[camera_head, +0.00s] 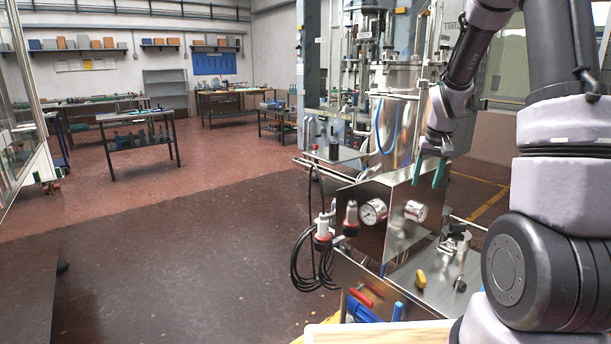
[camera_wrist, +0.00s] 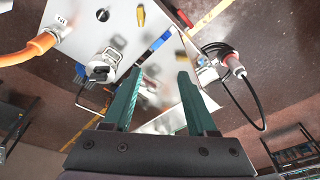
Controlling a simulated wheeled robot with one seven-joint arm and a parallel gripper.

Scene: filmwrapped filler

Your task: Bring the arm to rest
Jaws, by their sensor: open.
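My gripper (camera_head: 429,170) has two green fingers that stand apart, with nothing between them. In the head view it hangs pointing down beside the upper part of a steel filler machine (camera_head: 378,196) with round gauges. My arm comes in from the right side of the picture. The wrist view shows the gripper (camera_wrist: 160,95) open over the machine's metal panels (camera_wrist: 128,22). I cannot tell how close the fingertips are to the metal.
A gauge (camera_head: 373,212), a red-and-grey connector (camera_head: 323,232) and a coiled black cable (camera_head: 305,265) are on the machine's front. A yellow knob (camera_head: 420,279) sits on its lower shelf. Workbenches (camera_head: 138,137) stand far back left. The floor (camera_head: 190,225) at left is largely clear.

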